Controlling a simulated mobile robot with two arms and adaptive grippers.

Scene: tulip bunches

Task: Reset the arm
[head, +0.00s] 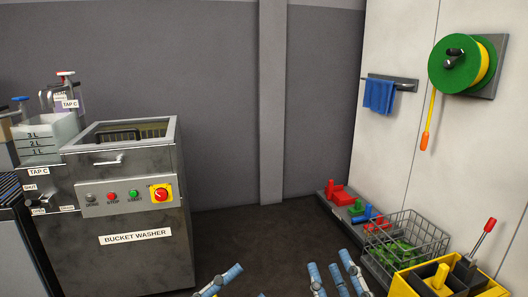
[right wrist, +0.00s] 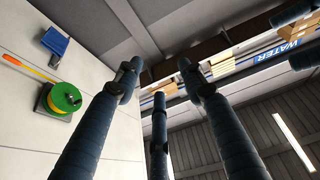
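My right gripper (head: 338,277) is at the bottom edge of the head view, right of centre, with its blue fingers pointing up. In the right wrist view its dark fingers (right wrist: 158,75) stand apart with nothing between them, so it is open and empty. My left gripper (head: 222,280) shows only in part at the bottom edge of the head view, left of the right one. A few blue finger pieces are visible there; the rest is cut off, and I cannot tell how far its fingers are apart. Neither gripper visibly touches anything.
A steel bucket washer (head: 135,230) stands at left. A wire basket (head: 418,236) with green contents and a yellow-black caddy (head: 408,288) are at lower right. A hose reel (head: 462,62) and blue cloth (head: 379,95) are on the right wall. The middle floor is clear.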

